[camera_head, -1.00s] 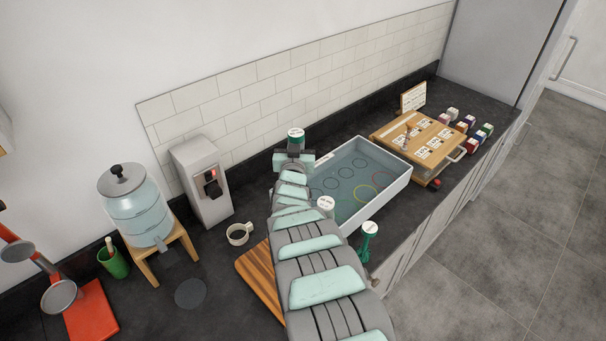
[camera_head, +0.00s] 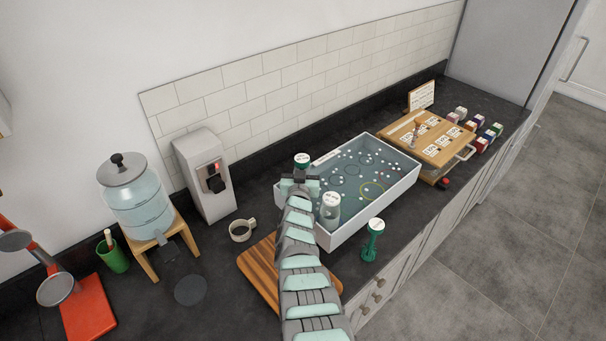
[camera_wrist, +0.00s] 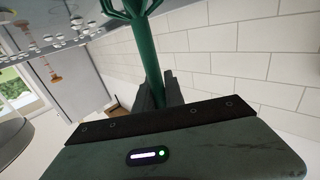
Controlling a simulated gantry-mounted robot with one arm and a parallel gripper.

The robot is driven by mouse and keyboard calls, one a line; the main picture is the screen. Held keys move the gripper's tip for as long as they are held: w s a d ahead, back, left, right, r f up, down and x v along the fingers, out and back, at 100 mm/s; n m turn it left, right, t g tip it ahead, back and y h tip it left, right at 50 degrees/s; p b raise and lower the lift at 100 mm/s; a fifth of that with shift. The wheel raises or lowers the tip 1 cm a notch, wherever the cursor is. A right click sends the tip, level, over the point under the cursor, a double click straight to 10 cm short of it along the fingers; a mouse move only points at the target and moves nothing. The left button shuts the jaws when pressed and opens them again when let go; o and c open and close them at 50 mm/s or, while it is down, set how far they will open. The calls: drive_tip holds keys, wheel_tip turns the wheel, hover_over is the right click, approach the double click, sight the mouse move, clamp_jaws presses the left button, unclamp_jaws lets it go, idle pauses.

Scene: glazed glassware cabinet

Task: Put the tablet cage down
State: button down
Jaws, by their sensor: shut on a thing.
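The tablet cage I hold is green, with a white round cap (camera_head: 302,158) above my gripper (camera_head: 300,183) in the head view. In the wrist view its green stem (camera_wrist: 147,58) runs between the dark fingers of my gripper (camera_wrist: 160,92), which are shut on it. Its splayed green tines show at the top edge there. I hold it over the back left end of the white basin (camera_head: 345,236).
Many small white pieces lie scattered in the basin among coloured rings. A clear white-capped jar (camera_head: 330,211) stands at its left end. A wooden board (camera_head: 262,265), a cup (camera_head: 241,231) and a dispenser (camera_head: 203,175) are to the left. A wooden card rack (camera_head: 433,138) is right.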

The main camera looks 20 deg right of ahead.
drive_tip(key=shift+f+b, duration=1.1)
drive_tip(key=shift+f, duration=0.4)
drive_tip(key=shift+f, duration=0.2)
drive_tip(key=c, duration=1.4)
unclamp_jaws()
